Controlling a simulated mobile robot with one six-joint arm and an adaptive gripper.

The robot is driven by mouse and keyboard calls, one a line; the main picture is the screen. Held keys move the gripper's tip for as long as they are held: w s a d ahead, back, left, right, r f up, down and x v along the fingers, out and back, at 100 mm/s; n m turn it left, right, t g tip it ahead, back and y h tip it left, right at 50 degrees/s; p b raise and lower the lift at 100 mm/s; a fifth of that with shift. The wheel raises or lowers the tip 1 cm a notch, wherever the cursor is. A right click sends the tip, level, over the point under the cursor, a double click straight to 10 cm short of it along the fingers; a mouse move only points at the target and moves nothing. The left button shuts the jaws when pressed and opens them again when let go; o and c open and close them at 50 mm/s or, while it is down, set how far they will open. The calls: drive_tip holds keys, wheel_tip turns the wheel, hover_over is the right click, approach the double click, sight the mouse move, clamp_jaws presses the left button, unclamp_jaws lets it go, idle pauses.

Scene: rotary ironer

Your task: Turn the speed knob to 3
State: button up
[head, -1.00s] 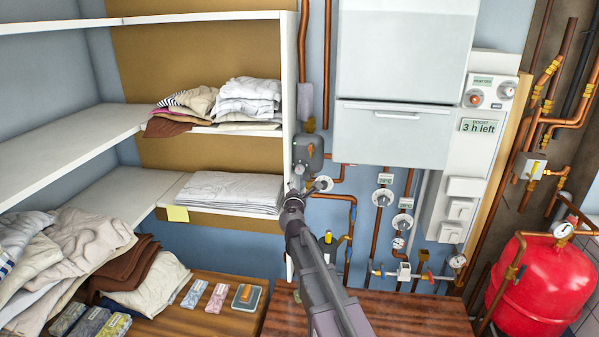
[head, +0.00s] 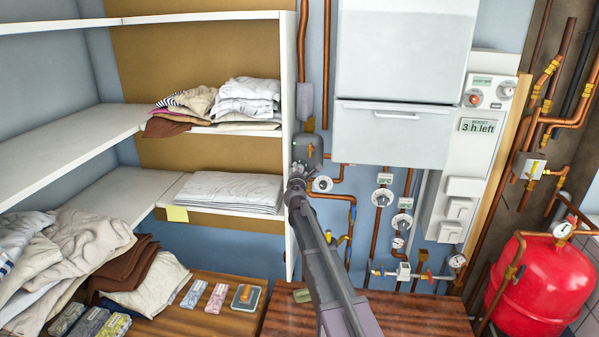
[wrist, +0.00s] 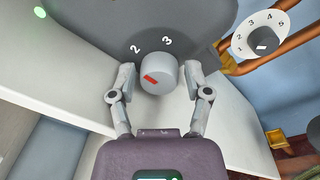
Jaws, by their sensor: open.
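The speed knob (wrist: 158,75) is a light grey round knob with a red mark, on a dark grey housing (wrist: 180,20) in the wrist view. The numbers 2 and 3 are printed above it; other numbers are hidden or out of frame. The red mark lies on the left of the knob's face; I cannot tell which number it points to. My gripper (wrist: 161,88) is open, with one finger on each side of the knob, not visibly clamped on it. In the head view my gripper (head: 297,184) is just below the dark housing (head: 303,146) and hides the knob.
A white dial (wrist: 262,38) with numbers and copper pipes (wrist: 302,36) sit right of the housing. A white shelf (head: 289,120) edge stands close on the left, with folded cloth (head: 228,190). Valves, a white panel (head: 470,150) and a red tank (head: 530,285) are farther right.

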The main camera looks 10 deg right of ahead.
drive_tip(key=c, duration=0.9)
drive_tip(key=shift+o, duration=0.2)
drive_tip(key=shift+m, duration=0.4)
drive_tip(key=m+b, duration=0.1)
drive_tip(key=m, duration=1)
drive_tip(key=shift+f+m+t+h+b, duration=0.2)
drive_tip(key=shift+m+t+h+b, duration=0.1)
drive_tip(key=shift+h+b, duration=0.1)
